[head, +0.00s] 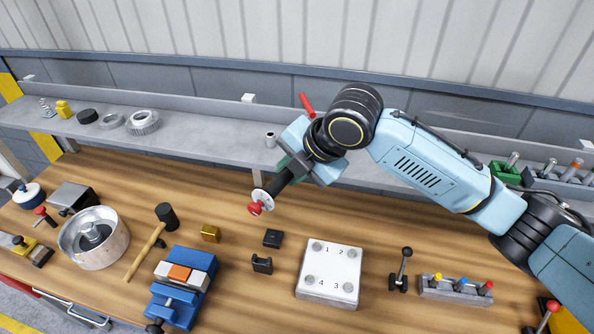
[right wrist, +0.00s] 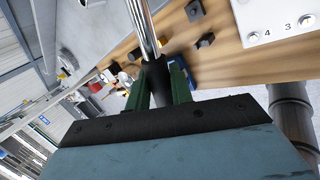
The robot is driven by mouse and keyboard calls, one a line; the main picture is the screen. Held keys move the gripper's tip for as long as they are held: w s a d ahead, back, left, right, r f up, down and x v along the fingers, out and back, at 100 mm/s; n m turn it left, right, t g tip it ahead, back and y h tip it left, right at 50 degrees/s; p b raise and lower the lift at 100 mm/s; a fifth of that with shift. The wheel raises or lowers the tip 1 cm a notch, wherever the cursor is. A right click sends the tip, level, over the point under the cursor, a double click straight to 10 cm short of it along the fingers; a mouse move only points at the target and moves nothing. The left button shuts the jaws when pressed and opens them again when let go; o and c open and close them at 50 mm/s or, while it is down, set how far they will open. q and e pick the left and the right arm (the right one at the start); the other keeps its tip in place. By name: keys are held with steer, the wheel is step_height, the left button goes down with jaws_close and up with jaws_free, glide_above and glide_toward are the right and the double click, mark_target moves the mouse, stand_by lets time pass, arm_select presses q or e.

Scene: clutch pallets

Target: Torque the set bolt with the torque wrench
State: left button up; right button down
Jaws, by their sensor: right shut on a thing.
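My right gripper (head: 290,167) is shut on a tool that I take for the torque wrench (head: 275,186), high over the back of the bench. Its black grip points down-left and ends in a pale disc and a red knob. In the right wrist view its chrome shaft (right wrist: 146,30) rises from a black part between the green fingers (right wrist: 162,92). A white plate (head: 331,269) on the bench carries bolts numbered 1 to 4, and the tool is apart from it. I cannot tell which is the set bolt. The plate also shows in the right wrist view (right wrist: 285,12). My left gripper is out of view.
Left of the plate are two black blocks (head: 272,238), a yellow block (head: 210,233), a blue vise (head: 183,285), a hammer (head: 148,248) and a metal bowl (head: 94,238). A lever (head: 401,268) and small rack (head: 455,290) stand right. A grey shelf (head: 200,140) runs behind.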

steer(key=shift+w+a+r, duration=0.15)
steer(key=shift+a+r, duration=0.05)
steer(key=shift+a, duration=0.05)
steer(key=shift+w+a+m+t+h, duration=0.3)
steer(key=shift+w+a+m+t, duration=0.1)
steer(key=shift+w+a+m, duration=0.35)
stand_by(0.4)
steer(key=shift+w+a+r+m+t+h, duration=0.1)
steer(key=shift+w+a+m+t+h, duration=0.25)
steer(key=shift+w+a+m, duration=0.5)
steer(key=shift+w+a+m, duration=0.15)
steer(key=shift+m, duration=0.15)
steer(key=shift+s+d, duration=0.25)
steer(key=shift+s, duration=0.1)
stand_by(0.4)
